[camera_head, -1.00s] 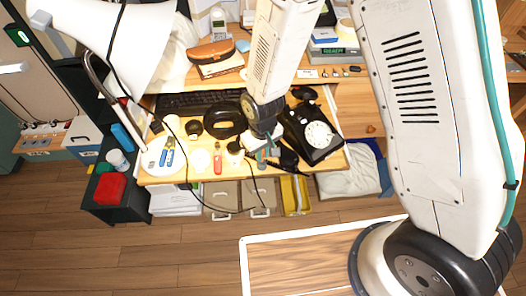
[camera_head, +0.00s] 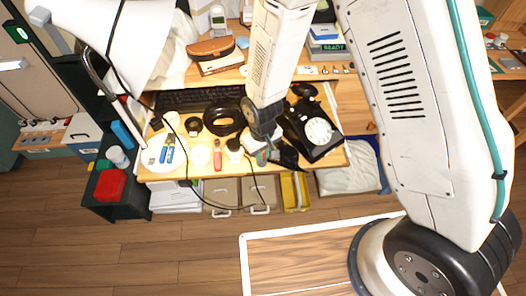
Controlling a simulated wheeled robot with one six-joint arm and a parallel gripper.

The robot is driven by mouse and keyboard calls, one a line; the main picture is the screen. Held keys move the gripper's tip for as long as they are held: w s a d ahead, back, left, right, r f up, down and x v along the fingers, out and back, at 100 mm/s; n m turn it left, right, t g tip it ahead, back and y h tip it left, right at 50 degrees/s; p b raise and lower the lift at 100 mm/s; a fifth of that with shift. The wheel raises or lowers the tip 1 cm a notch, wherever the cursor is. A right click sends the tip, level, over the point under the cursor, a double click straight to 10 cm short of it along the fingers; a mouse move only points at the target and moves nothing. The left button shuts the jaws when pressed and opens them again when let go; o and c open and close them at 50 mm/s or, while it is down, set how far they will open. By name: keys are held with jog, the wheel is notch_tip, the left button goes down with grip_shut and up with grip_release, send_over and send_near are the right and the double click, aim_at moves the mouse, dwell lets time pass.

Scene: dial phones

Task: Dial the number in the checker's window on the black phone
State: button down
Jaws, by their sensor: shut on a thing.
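The black phone (camera_head: 300,128) stands at the right of the desk, its white dial (camera_head: 319,131) facing up. A small device with a green strip, apparently reading READY (camera_head: 331,48), stands on the shelf behind; it may be the checker, and I can make out no number. My gripper (camera_head: 266,156) is low over the desk, just left of the phone's front. It is shut on a dark object (camera_head: 290,158), which looks like the phone's handset. The arm and wrist partly hide the grip.
A black tape-like ring (camera_head: 223,119), a keyboard (camera_head: 190,99), a red-handled tool (camera_head: 217,157) and a white plate with blue tools (camera_head: 163,157) lie left of my gripper. A dark cord crosses the desk's front edge. A lamp (camera_head: 125,45) hangs at upper left.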

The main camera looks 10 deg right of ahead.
jog(key=c, duration=1.3)
grip_release()
jog(key=shift+c, duration=0.2)
notch_tip(320, 180, up, 8)
jog(key=shift+f, duration=0.1)
